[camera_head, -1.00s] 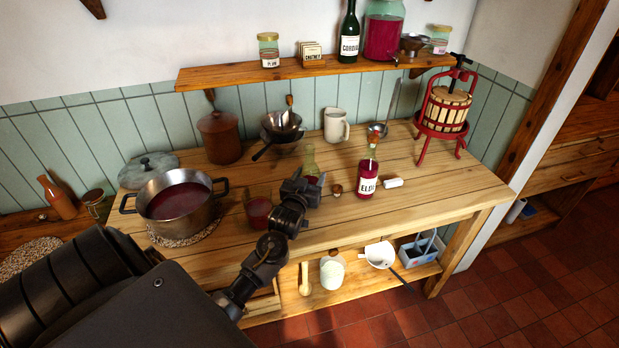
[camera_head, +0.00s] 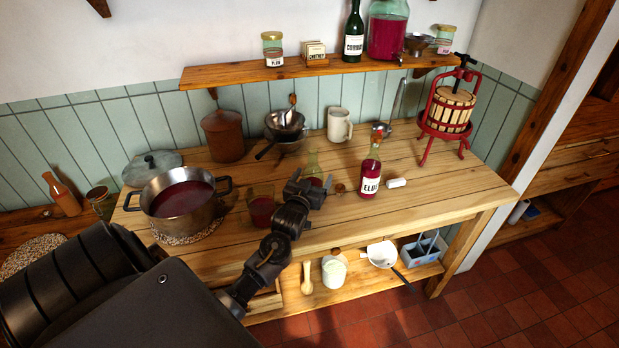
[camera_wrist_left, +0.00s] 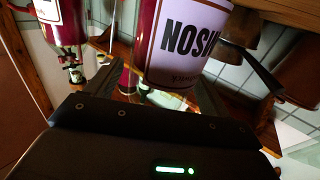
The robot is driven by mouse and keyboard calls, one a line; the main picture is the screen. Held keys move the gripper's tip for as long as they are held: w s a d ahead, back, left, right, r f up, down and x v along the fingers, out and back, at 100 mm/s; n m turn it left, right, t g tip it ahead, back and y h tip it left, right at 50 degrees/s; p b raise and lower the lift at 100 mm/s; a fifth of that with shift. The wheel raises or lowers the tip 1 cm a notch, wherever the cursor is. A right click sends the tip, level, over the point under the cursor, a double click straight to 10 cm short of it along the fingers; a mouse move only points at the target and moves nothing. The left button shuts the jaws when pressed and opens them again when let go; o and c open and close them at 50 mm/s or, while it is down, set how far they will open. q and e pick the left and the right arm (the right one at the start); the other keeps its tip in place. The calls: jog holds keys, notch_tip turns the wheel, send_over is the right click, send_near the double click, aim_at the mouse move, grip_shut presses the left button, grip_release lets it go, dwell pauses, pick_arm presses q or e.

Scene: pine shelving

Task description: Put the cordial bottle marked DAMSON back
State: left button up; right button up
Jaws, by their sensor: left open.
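The DAMSON bottle (camera_head: 313,168) stands on the table, clear at the neck and dark red below. My left gripper (camera_head: 305,187) hides part of it in the head view. In the left wrist view a red bottle with a pale label (camera_wrist_left: 185,42) fills the space in front of the jaws. The label's upside-down letters match the end of DAMSON. The left gripper (camera_wrist_left: 150,85) is open, its fingers to either side of this bottle; contact cannot be told. My right gripper is not in view.
A red ELDER bottle (camera_head: 370,177) stands close on the right, by a white block (camera_head: 397,183). A glass of red liquid (camera_head: 262,207) and a large pot (camera_head: 180,212) are on the left. The wall shelf (camera_head: 230,75) holds jars and a CORDIAL bottle (camera_head: 353,35).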

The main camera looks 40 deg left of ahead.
pick_arm(q)
jog(key=b+v, duration=0.2)
jog(key=v, duration=1)
